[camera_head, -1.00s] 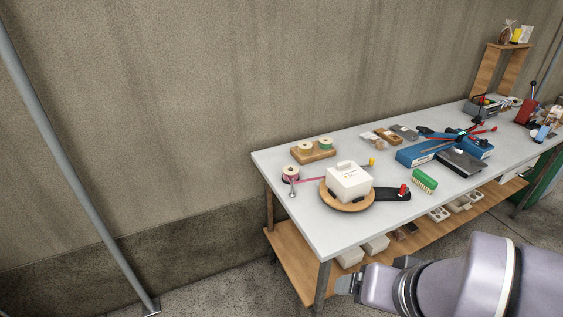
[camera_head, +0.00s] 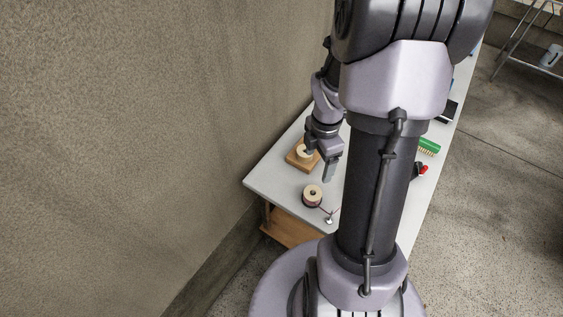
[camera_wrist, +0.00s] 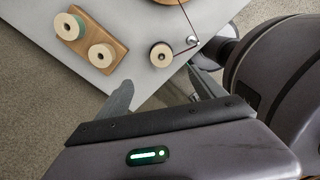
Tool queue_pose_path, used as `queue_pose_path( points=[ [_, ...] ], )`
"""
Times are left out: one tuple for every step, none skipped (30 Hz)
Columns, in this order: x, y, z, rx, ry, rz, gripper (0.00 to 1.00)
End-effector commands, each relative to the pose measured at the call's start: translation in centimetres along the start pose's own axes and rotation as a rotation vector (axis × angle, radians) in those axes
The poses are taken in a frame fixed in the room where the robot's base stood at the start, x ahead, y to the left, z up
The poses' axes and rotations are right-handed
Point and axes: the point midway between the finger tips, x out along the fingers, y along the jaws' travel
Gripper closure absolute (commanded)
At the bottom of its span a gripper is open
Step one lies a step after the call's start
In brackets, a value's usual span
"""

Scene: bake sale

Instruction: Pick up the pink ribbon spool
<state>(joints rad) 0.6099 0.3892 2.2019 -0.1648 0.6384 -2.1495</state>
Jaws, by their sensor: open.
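The pink ribbon spool (camera_head: 313,196) stands on the white table near its near left corner. It has a pale top with a dark centre, and ribbon runs off it. It also shows in the wrist view (camera_wrist: 161,55), near the table edge. My gripper (camera_head: 320,164) is open and empty. In the head view it is above the table, beyond the spool and close to a wooden holder. In the wrist view its two fingers (camera_wrist: 158,86) are apart, and the spool lies ahead of the gap, not between them. My arm hides much of the table in the head view.
The wooden holder (camera_head: 292,160) carries pale spools; two show in the wrist view (camera_wrist: 96,35). A small metal piece (camera_head: 328,220) sits beside the ribbon. A green brush (camera_head: 429,146) lies at the right table edge. The wall (camera_head: 150,130) runs close along the left side.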

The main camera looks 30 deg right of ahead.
Motion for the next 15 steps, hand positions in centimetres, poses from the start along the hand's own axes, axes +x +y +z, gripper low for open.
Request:
queue_pose_path(
  points=[
    [2.0,-0.1,-0.1,-0.001,0.002,-0.004,0.21],
    [3.0,-0.1,-0.1,0.0,0.002,-0.005,0.21],
    [4.4,-0.1,-0.1,0.001,0.003,-0.006,0.21],
    [5.3,-0.1,-0.1,0.001,0.002,-0.005,0.21],
    [6.3,-0.1,-0.1,0.001,0.003,-0.005,0.21],
    [7.4,-0.1,-0.1,0.001,0.002,-0.005,0.21],
    [8.2,-0.1,-0.1,0.0,0.002,-0.004,0.21],
    [9.0,-0.1,-0.1,0.001,0.002,-0.004,0.21],
    [9.8,-0.1,-0.1,0.002,0.002,-0.003,0.21],
    [10.3,-0.1,-0.1,0.003,0.002,-0.003,0.21],
    [10.7,-0.1,-0.1,0.002,0.001,-0.002,0.21],
    [11.0,0.0,-0.1,0.002,0.001,-0.001,0.21],
    [11.2,0.0,-0.1,0.002,0.001,-0.002,0.21],
    [11.4,0.0,-0.1,0.002,0.001,-0.001,0.21],
    [11.7,0.0,-0.2,0.002,0.001,-0.001,0.21]
  ],
)
